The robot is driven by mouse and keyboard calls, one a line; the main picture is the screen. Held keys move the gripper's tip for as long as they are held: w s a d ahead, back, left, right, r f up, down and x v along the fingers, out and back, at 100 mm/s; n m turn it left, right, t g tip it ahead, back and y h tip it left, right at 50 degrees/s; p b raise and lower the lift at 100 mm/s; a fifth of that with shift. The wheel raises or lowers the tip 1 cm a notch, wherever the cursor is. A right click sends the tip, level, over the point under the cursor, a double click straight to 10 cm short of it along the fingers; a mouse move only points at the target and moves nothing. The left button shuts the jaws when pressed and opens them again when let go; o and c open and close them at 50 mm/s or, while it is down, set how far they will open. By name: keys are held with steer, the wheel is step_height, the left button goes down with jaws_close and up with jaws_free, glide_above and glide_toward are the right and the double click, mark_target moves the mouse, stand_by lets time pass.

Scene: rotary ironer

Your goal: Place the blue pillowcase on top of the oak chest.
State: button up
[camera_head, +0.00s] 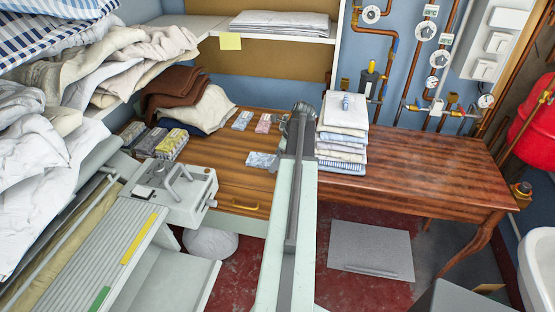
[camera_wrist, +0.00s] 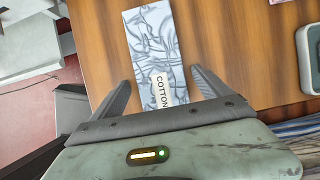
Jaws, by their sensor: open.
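A flat pale blue-grey folded cloth with a "COTTON" label, which looks like the blue pillowcase (camera_head: 262,160), lies on an orange-brown wooden top just left of my arm. The pillowcase fills the middle of the wrist view (camera_wrist: 151,40). My gripper (camera_wrist: 161,80) is open, with one finger on each side of the cloth's near end and nothing gripped. I cannot tell how high the fingers are above the wood. In the head view my arm hides the gripper. The orange-brown top with a brass handle may be the oak chest (camera_head: 228,183); I cannot be sure.
A stack of folded linen (camera_head: 342,140) stands just right of my arm on a darker wooden table (camera_head: 430,170). Small packets (camera_head: 243,120) and brown cloth (camera_head: 175,85) lie farther back. The ironer (camera_head: 110,240) with heaped white laundry is at left. The darker table's right part is clear.

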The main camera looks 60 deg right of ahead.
steer(key=shift+r+p, duration=0.3)
steer(key=p+v, duration=1)
steer(key=v, duration=0.1)
steer(key=shift+s+r+p, duration=0.25)
steer(key=shift+r+p, duration=0.05)
steer(key=shift+p, duration=0.1)
stand_by(0.4)
